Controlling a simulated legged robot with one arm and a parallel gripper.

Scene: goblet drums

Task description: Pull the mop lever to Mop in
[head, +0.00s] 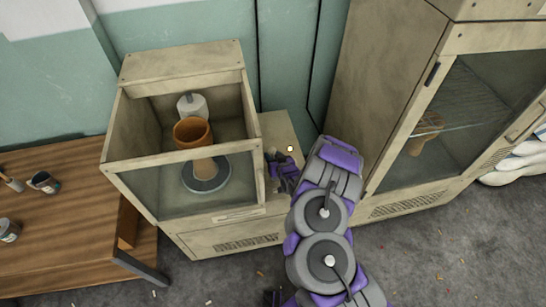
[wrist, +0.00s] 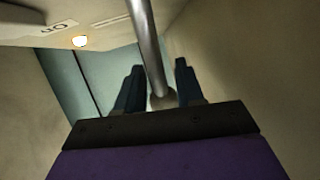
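A grey metal rod with a rounded end, which looks like the mop lever (wrist: 152,55), runs down between my fingers in the wrist view. My gripper (wrist: 160,72) has its two dark fingers apart, one on each side of the rod. The left finger looks close to the rod, and a gap shows on the right. In the head view my gripper (head: 275,163) is at the right side of the glass-fronted case (head: 184,156); the lever cannot be made out there. Inside the case an orange goblet drum (head: 195,133) stands on a round dark base (head: 206,185), with a grey-white cylinder (head: 192,104) behind.
A wooden table (head: 60,205) with small cans stands at the left. A tall glass-door cabinet (head: 395,110) stands close at the right, leaving a narrow gap. White sacks (head: 522,165) lie at the far right. A small panel light (wrist: 80,41) glows beside upside-down lettering.

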